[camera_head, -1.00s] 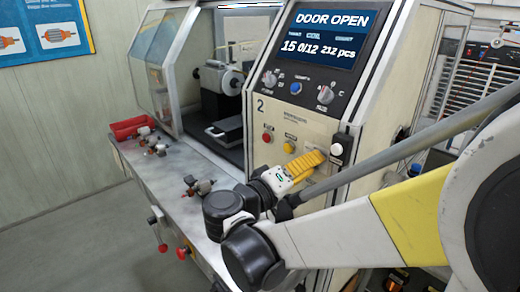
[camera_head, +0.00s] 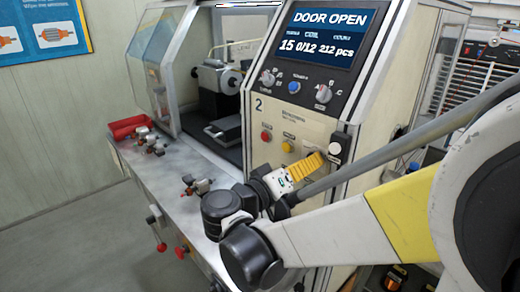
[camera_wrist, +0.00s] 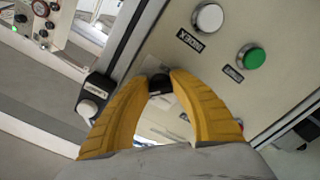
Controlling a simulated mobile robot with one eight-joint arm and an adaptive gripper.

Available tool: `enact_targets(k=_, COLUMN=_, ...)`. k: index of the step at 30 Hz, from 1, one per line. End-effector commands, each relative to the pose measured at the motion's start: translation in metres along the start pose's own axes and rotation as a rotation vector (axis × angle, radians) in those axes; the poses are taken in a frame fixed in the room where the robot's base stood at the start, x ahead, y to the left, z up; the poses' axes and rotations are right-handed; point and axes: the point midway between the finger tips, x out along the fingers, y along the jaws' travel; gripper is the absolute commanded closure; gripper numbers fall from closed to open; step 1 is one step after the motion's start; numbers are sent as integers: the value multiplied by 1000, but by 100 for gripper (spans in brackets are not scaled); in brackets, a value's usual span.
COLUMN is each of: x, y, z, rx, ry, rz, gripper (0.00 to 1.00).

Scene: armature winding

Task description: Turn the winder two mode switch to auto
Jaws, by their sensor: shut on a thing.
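My gripper (camera_head: 310,165) has yellow ribbed fingers and is at the lower front panel of the machine marked 2 (camera_head: 258,105). In the wrist view my gripper (camera_wrist: 160,80) is shut on a small black knob (camera_wrist: 160,86), held between the fingertips. I cannot read a label or setting on it, and the fingers hide it in the head view. Two rotary knobs, left (camera_head: 268,78) and right (camera_head: 323,94), sit below the screen (camera_head: 320,37), which reads DOOR OPEN. My gripper is below both.
A red button (camera_head: 266,135) and a yellow button (camera_head: 288,147) are left of my gripper; a white button on a black box (camera_head: 336,150) is close right. The wrist view shows another white button (camera_wrist: 209,17) and a green one (camera_wrist: 253,57). Parts and a red tray (camera_head: 131,125) lie on the bench.

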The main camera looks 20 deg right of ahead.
Motion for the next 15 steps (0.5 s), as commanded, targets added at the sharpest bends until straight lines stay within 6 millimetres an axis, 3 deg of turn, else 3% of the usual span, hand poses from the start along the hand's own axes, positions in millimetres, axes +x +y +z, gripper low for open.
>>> enact_targets(k=2, x=0, y=0, z=-1, rx=0, ry=1, rz=1, gripper=100)
enact_targets(k=3, x=0, y=0, z=-1, rx=0, ry=1, rz=1, gripper=68)
enact_targets(k=5, x=0, y=0, z=-1, rx=0, ry=1, rz=1, gripper=50)
enact_targets(k=15, x=-2, y=0, z=0, rx=-1, ry=1, rz=0, gripper=50)
